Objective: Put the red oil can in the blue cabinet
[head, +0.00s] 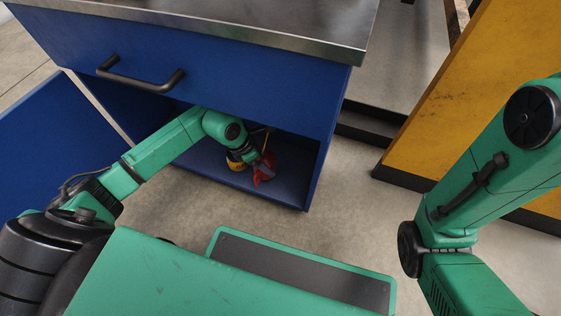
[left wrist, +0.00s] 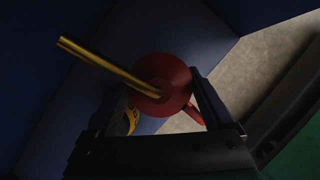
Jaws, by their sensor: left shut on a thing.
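The red oil can (left wrist: 166,78) with its brass spout (left wrist: 95,57) is between the fingers of my left gripper (left wrist: 152,112) in the left wrist view. The left gripper is shut on it. In the head view the red can (head: 264,172) shows in part, low inside the open compartment of the blue cabinet (head: 230,70). My left arm reaches into this compartment and hides part of the can and the gripper. Whether the can touches the cabinet floor (head: 292,185) I cannot tell. My right gripper is out of view.
The cabinet's blue door (head: 55,140) stands open at the left. A drawer front with a black handle (head: 140,80) is above the opening. A yellow object (head: 235,163) shows beside the can inside.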

